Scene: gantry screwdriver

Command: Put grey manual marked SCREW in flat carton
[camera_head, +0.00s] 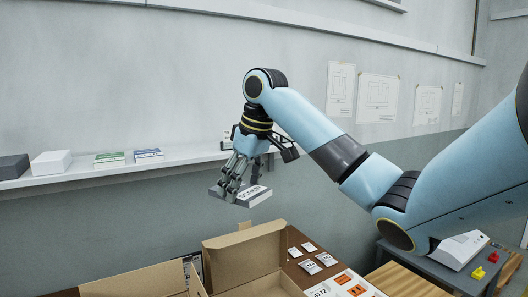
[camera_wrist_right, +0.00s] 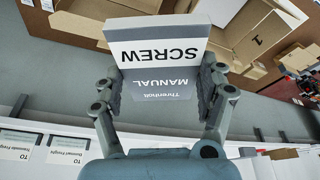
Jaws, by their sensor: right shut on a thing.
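The grey manual marked SCREW (camera_head: 254,196) is held in my right gripper (camera_head: 236,180), in the air in front of the shelf. In the right wrist view the manual (camera_wrist_right: 162,52) sits between the two fingers of my right gripper (camera_wrist_right: 162,98), its SCREW and MANUAL lettering upside down. An open brown carton (camera_head: 240,255) stands at the bottom of the head view, lower than the manual and apart from it. Another carton edge (camera_head: 150,283) shows to its left. I cannot tell from the cut-off views which carton is the flat one. My left gripper is not in view.
A wall shelf (camera_head: 100,172) holds a dark box (camera_head: 13,167), a white box (camera_head: 51,163) and green and blue labelled manuals. Labels lie on the brown table (camera_head: 296,238) beside the carton. A grey side table (camera_head: 430,262) stands at the right.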

